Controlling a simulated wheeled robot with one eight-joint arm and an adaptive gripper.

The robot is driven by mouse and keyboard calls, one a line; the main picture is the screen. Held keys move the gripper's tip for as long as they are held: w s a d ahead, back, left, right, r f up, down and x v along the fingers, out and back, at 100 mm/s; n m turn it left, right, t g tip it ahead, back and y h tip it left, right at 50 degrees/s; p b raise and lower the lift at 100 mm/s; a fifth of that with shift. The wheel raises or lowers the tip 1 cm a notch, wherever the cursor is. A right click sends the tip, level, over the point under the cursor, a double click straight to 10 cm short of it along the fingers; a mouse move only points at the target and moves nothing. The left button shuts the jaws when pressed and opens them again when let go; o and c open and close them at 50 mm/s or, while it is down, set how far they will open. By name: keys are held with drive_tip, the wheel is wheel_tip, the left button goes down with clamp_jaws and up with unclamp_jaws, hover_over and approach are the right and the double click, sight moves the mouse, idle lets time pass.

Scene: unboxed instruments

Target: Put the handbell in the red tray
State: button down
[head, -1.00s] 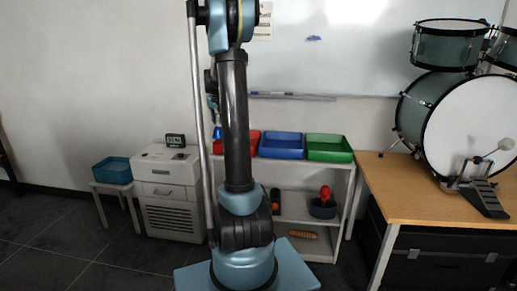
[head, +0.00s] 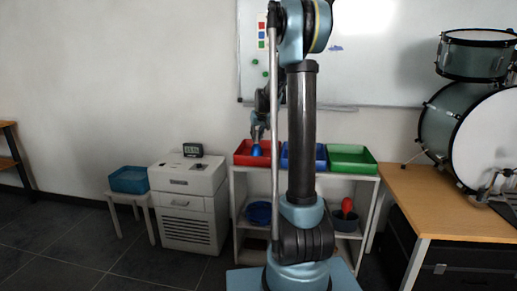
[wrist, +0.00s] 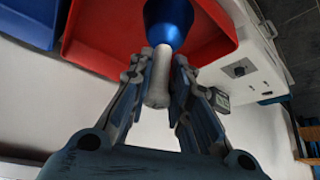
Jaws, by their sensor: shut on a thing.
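The handbell has a blue bell and a pale grey handle. In the wrist view my gripper (wrist: 158,75) is shut on the handle (wrist: 159,75), and the blue bell (wrist: 169,22) points away from the palm. The red tray (wrist: 215,38) lies behind the bell there. In the head view my gripper (head: 259,130) points down, with the handbell (head: 256,150) below it, over the red tray (head: 243,159) on the white shelf's top. I cannot tell whether the bell touches the tray floor.
A blue tray (head: 291,165) and a green tray (head: 351,167) stand right of the red tray. Left is a white cabinet (head: 188,205) with a clock (head: 193,149). The shelf (head: 345,230) below holds a blue bowl (head: 259,213) and a dark pot. A desk with drums stands right.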

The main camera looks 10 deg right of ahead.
sight(256, 143)
drive_tip(key=shift+f, duration=2.5)
drive_tip(key=c, duration=1.4)
unclamp_jaws()
drive_tip(key=shift+c, duration=0.2)
drive_tip(key=a+v, duration=0.1)
drive_tip(key=v, duration=1.1)
drive_tip(key=s+f+g, duration=0.2)
drive_tip(key=s+f, duration=0.1)
drive_tip(key=s, duration=2.1)
drive_tip(key=s+f, duration=0.4)
drive_tip(key=s, duration=0.3)
drive_tip(key=s+d+f+m+g, duration=0.1)
drive_tip(key=s+f, duration=0.3)
drive_tip(key=s, duration=0.3)
drive_tip(key=s+f+h, duration=0.1)
drive_tip(key=s+f, duration=0.3)
drive_tip(key=s, duration=0.3)
drive_tip(key=shift+s+d+f+m+g, duration=0.3)
drive_tip(key=shift+d+g, duration=0.1)
